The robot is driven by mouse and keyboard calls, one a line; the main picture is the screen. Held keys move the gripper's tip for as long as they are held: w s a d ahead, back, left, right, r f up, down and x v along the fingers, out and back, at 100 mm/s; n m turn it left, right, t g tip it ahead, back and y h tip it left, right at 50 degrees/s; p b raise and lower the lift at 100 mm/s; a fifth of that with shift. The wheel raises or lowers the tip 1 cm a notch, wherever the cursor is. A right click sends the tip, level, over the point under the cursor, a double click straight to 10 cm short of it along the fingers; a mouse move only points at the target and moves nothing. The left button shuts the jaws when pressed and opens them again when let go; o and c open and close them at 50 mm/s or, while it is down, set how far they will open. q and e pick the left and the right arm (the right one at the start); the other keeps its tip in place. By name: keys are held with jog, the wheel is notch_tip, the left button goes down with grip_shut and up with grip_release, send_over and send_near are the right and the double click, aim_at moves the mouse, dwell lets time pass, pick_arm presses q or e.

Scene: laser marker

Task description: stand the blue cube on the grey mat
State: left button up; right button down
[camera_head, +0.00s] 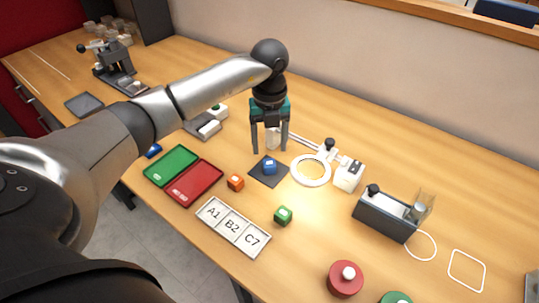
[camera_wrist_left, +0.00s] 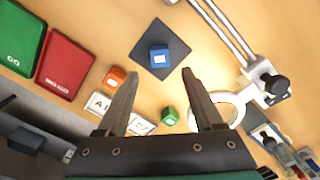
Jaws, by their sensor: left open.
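The blue cube (camera_head: 269,167) sits upright on the dark grey mat (camera_head: 258,178), near its middle. The cube also shows in the left wrist view (camera_wrist_left: 159,56), on the mat (camera_wrist_left: 143,50) and ahead of the fingertips. My left gripper (camera_head: 269,152) is open and empty, above the mat and the cube. In the left wrist view its two fingers (camera_wrist_left: 160,80) are spread wide, with nothing between them. The gripper appears apart from the cube. My right gripper is not in either view.
An orange cube (camera_head: 236,182) and a green cube (camera_head: 283,215) stand near the A1 B2 C7 plate (camera_head: 233,226). Green (camera_head: 171,166) and red (camera_head: 195,183) trays lie left. A white ring lamp (camera_head: 311,170) is close on the right. A dark machine (camera_head: 386,215) stands further right.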

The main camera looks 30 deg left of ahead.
aim_at(269, 164)
pick_arm(q)
notch_tip(269, 164, up, 5)
jog(key=shift+r, duration=0.1)
